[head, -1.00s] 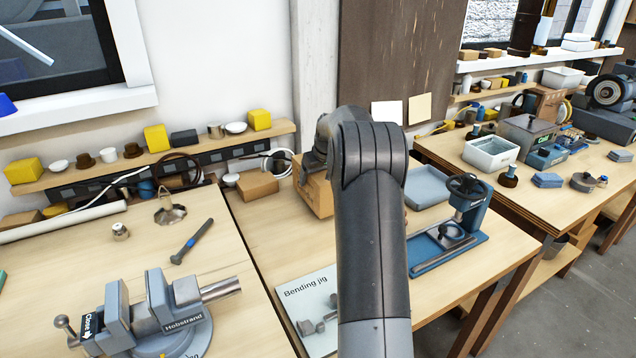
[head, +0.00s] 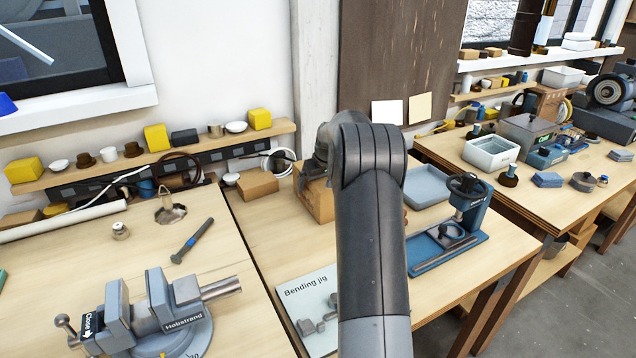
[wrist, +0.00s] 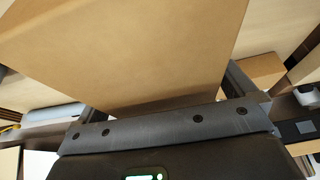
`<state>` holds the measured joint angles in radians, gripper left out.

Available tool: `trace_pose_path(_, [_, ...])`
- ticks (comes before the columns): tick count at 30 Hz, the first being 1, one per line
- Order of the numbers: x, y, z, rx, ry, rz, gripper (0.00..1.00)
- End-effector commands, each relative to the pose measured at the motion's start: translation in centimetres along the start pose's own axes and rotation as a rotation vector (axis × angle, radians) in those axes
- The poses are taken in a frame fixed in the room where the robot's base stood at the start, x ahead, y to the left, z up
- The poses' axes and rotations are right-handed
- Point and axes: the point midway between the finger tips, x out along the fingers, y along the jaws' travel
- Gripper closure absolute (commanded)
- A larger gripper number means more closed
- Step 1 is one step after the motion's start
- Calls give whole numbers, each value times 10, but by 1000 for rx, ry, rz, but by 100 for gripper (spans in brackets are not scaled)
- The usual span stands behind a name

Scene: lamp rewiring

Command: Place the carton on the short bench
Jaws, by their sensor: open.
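A brown cardboard carton (head: 317,203) is at the middle bench, partly hidden behind my arm in the head view. In the wrist view the carton (wrist: 130,50) fills the upper middle, between the two fingers of my gripper (wrist: 160,95). The jaws are open around it, and the fingertips are hidden by the carton. In the head view only a dark part of the gripper shows above the carton. The middle bench (head: 262,236) carries the carton, and its underside looks to be on or very near the wood; the contact is not clear.
A smaller brown box (head: 257,186) stands left of the carton. A grey tray (head: 425,187) and a blue press (head: 455,235) stand right of my arm. A bending jig sheet (head: 308,300) lies in front. A vise (head: 165,318) is on the left bench. The right bench (head: 530,193) is crowded.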

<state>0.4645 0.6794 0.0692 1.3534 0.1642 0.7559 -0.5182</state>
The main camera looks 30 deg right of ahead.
Motion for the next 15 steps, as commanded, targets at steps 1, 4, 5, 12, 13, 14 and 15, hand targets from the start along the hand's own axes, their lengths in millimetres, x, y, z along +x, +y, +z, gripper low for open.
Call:
trace_pose_path(1, [-2, 0, -1, 0, 1, 1, 0])
trace_pose_path(4, [-13, 0, -2, 0, 2, 1, 0])
trace_pose_path(5, [-18, 0, -2, 0, 3, 2, 0])
trace_pose_path(12, [-70, 0, -2, 0, 4, 2, 0])
trace_pose_path(13, [-76, 0, -2, 0, 3, 2, 0])
trace_pose_path(14, [-82, 0, -1, 0, 2, 1, 0])
trace_pose_path(15, [-90, 0, -2, 0, 3, 2, 0])
